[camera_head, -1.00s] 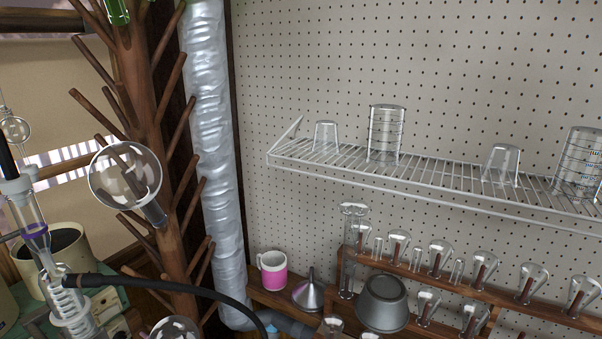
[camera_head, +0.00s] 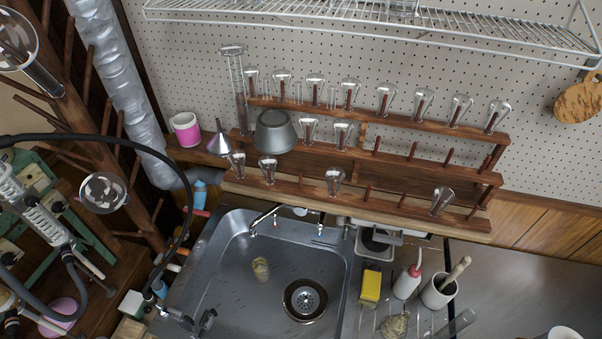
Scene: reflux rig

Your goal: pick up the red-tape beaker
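I cannot make out a beaker with red tape in the head view. A pale rim (camera_head: 562,333) shows at the bottom right edge, mostly out of frame. Neither of my grippers is in view.
A steel sink (camera_head: 232,285) fills the lower middle. Behind it a wooden rack (camera_head: 420,212) holds several upturned flasks. A yellow sponge (camera_head: 371,286) and a wash bottle (camera_head: 407,283) stand right of it. The grey counter (camera_head: 540,285) at right looks mostly clear.

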